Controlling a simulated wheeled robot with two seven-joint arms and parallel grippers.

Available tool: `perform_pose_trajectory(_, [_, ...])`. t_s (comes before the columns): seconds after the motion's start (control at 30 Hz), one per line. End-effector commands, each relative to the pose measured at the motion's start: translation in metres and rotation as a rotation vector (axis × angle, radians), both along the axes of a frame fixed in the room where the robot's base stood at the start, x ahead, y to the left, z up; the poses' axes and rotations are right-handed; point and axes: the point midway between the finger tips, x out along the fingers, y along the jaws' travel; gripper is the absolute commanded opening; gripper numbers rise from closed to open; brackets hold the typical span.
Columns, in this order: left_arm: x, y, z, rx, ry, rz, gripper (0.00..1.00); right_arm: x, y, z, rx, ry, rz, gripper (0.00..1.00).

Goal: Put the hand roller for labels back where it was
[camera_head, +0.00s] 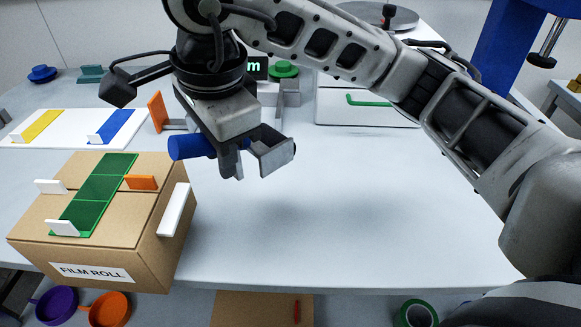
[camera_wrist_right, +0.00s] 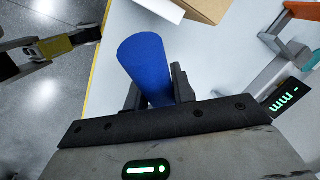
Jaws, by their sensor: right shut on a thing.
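A blue cylinder (camera_head: 190,146), which looks like the hand roller's visible part, is held in my right gripper (camera_head: 250,158) above the table (camera_head: 330,240). In the right wrist view the blue cylinder (camera_wrist_right: 147,66) sticks out between the two dark fingers of the right gripper (camera_wrist_right: 157,92), which are shut on it. The rest of the roller is hidden by the gripper. It is above and to the right of the cardboard box, clear of the table.
The cardboard box (camera_head: 115,250) marked FILM ROLL carries green strips (camera_head: 88,190) and small tabs. A white board (camera_head: 65,130) with yellow and blue strips lies behind it. A gauge with an orange part (camera_head: 157,110) stands behind my gripper. The table's middle is clear.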

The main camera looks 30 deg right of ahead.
Motion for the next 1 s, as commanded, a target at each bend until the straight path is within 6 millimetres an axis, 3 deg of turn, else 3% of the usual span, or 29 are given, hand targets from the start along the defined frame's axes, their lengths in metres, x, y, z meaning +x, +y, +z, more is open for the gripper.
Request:
perform_pose_trajectory(0.2, [-0.004, 0.0, 0.001, 0.012, 0.015, -0.002, 0.53, 0.01, -0.057, -0.024, -0.001, 0.004, -0.01, 0.02])
perform_pose_trajectory(0.4, [-0.004, 0.001, 0.0, 0.017, 0.018, -0.004, 0.53, 0.016, -0.089, -0.059, 0.0, 0.003, -0.005, 0.02])
perform_pose_trajectory(0.77, [-0.003, 0.001, 0.0, 0.023, 0.019, -0.006, 0.53, 0.021, -0.114, -0.091, -0.001, 0.003, -0.003, 0.02])
perform_pose_trajectory(1.0, [-0.003, 0.002, 0.004, 0.034, 0.02, -0.009, 0.53, 0.021, -0.111, -0.117, 0.002, -0.001, -0.001, 0.02])
